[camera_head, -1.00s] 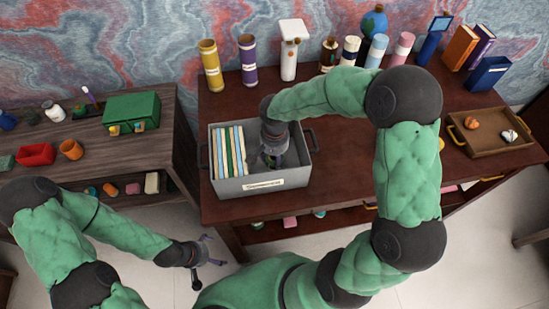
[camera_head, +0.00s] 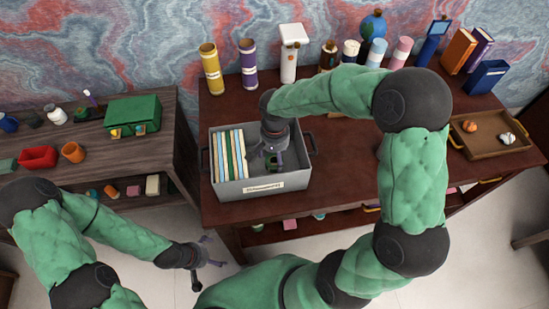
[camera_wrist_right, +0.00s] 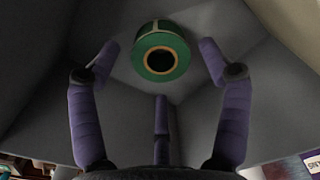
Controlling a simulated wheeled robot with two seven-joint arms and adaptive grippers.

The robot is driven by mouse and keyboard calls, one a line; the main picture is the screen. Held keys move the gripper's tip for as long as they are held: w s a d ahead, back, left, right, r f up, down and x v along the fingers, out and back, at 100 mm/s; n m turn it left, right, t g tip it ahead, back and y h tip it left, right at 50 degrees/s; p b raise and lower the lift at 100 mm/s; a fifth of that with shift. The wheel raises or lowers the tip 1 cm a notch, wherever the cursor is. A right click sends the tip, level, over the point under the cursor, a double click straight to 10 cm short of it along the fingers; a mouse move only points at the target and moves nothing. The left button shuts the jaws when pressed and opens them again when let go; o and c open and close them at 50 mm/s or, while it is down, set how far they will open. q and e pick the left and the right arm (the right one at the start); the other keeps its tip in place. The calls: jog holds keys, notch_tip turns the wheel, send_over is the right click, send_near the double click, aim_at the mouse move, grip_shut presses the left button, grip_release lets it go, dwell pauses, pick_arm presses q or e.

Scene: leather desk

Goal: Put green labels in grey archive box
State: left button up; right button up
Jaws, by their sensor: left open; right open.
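The grey archive box (camera_head: 290,182) stands on the dark red desk, with folders in its left part. The green labels (camera_wrist_right: 160,37), a roll with a tan core, lie inside the box on its floor in the right wrist view. In the head view a bit of green (camera_head: 271,160) shows below my right gripper (camera_head: 274,153). My right gripper also shows in the right wrist view (camera_wrist_right: 158,62), its purple fingers spread apart around the roll without visibly touching it. My left gripper (camera_head: 212,252) is open and empty, low at the desk's left front.
Yellow and purple tubes (camera_head: 248,63) and several bottles line the desk's back. A brown tray (camera_head: 478,150) sits at the right. A side shelf at the left holds a green box (camera_head: 132,112) and a red bin (camera_head: 38,157).

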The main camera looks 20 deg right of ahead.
notch_tip(320, 180, up, 9)
jog(key=p, duration=0.2)
dwell(0.3)
